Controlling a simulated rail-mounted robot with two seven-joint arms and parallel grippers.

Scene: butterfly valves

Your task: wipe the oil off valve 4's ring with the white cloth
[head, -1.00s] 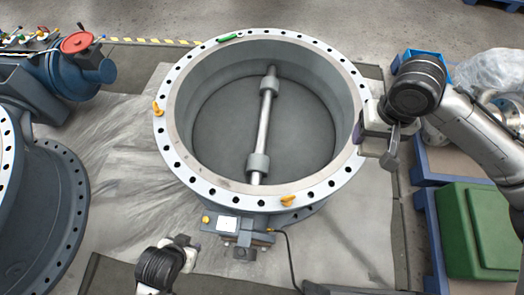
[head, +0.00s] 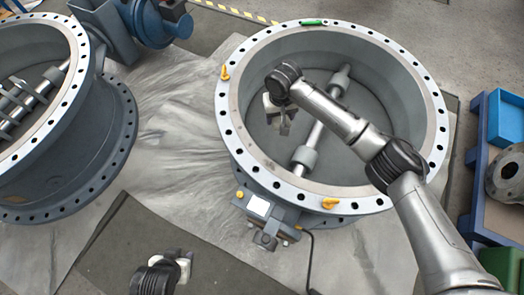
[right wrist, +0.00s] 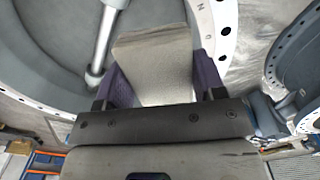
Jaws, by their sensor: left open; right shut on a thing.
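The large round valve in the middle of the head view has a pale ring (head: 437,130) with bolt holes around a grey bore. No number is readable, so I cannot tell whether it is valve 4. My right gripper (head: 284,122) hangs over the left part of the bore, its arm reaching across the ring from the lower right. It is shut on a whitish cloth (right wrist: 153,60), which shows as a flat pad between purple fingers in the right wrist view. My left gripper (head: 183,268) is open and empty near the bottom edge. I cannot make out oil clearly.
A second blue-grey valve (head: 85,150) stands at the left. Yellow clips (head: 329,203) and a green piece (head: 312,22) sit on the middle ring. A shaft (head: 320,130) crosses its bore. Blue crates (head: 508,117) stand at the right. The sheet between the valves is clear.

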